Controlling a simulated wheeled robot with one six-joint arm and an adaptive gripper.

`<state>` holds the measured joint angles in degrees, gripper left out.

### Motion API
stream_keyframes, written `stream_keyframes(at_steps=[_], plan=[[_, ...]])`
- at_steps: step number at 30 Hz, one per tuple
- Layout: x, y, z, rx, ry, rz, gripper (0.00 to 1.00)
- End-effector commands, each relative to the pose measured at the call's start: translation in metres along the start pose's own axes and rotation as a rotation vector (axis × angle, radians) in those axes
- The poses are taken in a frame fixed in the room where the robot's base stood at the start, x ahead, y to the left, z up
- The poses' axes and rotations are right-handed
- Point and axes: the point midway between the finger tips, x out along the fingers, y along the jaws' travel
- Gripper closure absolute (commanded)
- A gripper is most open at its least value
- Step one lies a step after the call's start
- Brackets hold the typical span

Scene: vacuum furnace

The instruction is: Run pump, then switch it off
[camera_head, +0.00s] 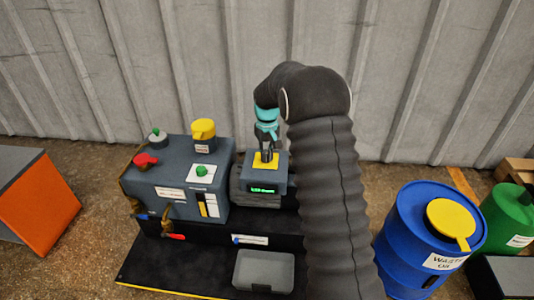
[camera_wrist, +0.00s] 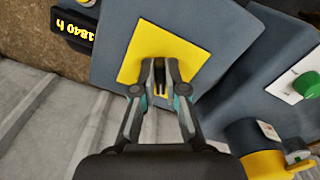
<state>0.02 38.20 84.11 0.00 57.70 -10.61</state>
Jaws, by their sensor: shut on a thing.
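A grey-blue control box (camera_head: 281,179) stands on the bench with a yellow plate (camera_head: 259,166) on top and a lit green display (camera_head: 263,190) on its front. The wrist view shows the yellow plate (camera_wrist: 190,55) close up. My gripper (camera_head: 267,153) points down at this plate. In the wrist view its fingertips (camera_wrist: 160,90) are shut on a small switch over the plate; the switch is mostly hidden between the fingers, and its position cannot be told. To the left stands the larger grey-blue pump body (camera_head: 175,180), with a green button (camera_head: 201,170) on a white label.
The pump body carries a red handle (camera_head: 146,160), a yellow cap (camera_head: 204,128) and a green-topped fitting (camera_head: 157,137). A grey tray (camera_head: 263,271) sits in front. A blue waste drum (camera_head: 410,240) and a green container (camera_head: 508,218) stand right, an orange box (camera_head: 38,205) left.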

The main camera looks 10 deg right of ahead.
Motion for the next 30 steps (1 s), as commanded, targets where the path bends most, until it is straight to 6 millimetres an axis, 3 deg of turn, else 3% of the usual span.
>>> stream_keyframes(at_steps=[18, 19, 21, 30], plan=[[0.0002, 0.0005, -0.0002, -0.041, 0.0, 0.001, 1.0], [0.0002, 0.0005, -0.0002, -0.041, 0.0, 0.001, 0.81], [0.0001, 0.0004, -0.0002, -0.041, 0.0, 0.001, 0.64], [-0.0006, 0.0002, -0.0002, -0.04, 0.0, 0.0, 0.64]])
